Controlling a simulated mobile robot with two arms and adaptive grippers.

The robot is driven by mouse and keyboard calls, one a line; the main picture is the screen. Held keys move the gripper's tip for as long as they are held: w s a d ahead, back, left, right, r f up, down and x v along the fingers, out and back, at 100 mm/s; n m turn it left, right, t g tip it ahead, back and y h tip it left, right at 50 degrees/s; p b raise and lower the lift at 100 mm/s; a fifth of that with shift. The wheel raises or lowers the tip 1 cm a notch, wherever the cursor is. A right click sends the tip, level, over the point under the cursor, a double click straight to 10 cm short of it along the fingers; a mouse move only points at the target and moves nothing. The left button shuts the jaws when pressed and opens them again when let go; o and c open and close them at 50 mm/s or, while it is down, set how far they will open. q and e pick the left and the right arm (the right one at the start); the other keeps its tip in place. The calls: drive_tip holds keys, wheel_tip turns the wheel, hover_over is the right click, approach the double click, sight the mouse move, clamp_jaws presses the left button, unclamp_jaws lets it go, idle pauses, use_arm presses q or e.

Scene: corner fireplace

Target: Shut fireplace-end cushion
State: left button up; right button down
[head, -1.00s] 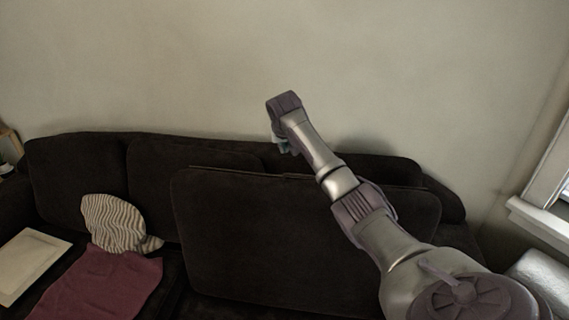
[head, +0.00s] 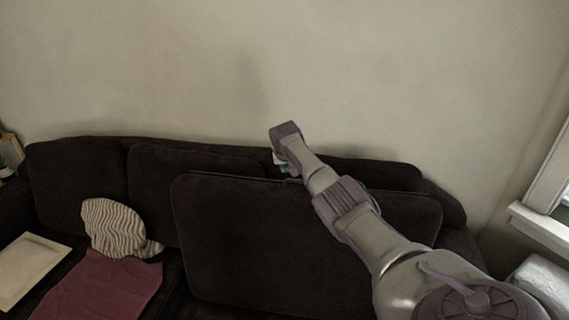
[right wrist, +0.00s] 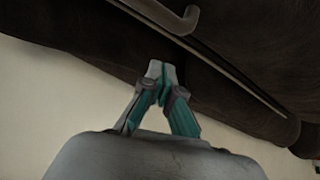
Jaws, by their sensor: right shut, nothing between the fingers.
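A large dark brown sofa cushion (head: 300,245) stands raised and nearly upright at the right part of the sofa in the head view, in front of the backrest. My right arm reaches over its top edge. My right gripper (head: 281,160) is partly hidden by its own wrist, just above and behind that edge. In the right wrist view the right gripper's fingertips (right wrist: 162,76) are together, with nothing between them. Dark upholstery (right wrist: 235,85) lies past the tips; I cannot tell whether they touch it. My left gripper is not in view.
The sofa backrest (head: 75,170) runs along a bare wall (head: 180,70). A striped pillow (head: 112,228), a maroon cloth (head: 95,290) and a pale tray (head: 30,268) lie on the left seats. A window sill (head: 540,220) is at right. A grey curved bar (right wrist: 165,15) shows in the wrist view.

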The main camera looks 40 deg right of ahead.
drive_tip(key=shift+s+a+p, duration=0.35)
drive_tip(key=shift+s+p, duration=0.15)
drive_tip(key=shift+s, duration=0.05)
drive_tip(key=shift+s+a+p, duration=0.3)
drive_tip(key=shift+s+p, duration=0.15)
drive_tip(key=shift+s, duration=0.05)
drive_tip(key=shift+s+a+f, duration=0.25)
drive_tip(key=shift+s+a, duration=0.05)
drive_tip(key=shift+s, duration=0.05)
drive_tip(key=shift+f, duration=0.1)
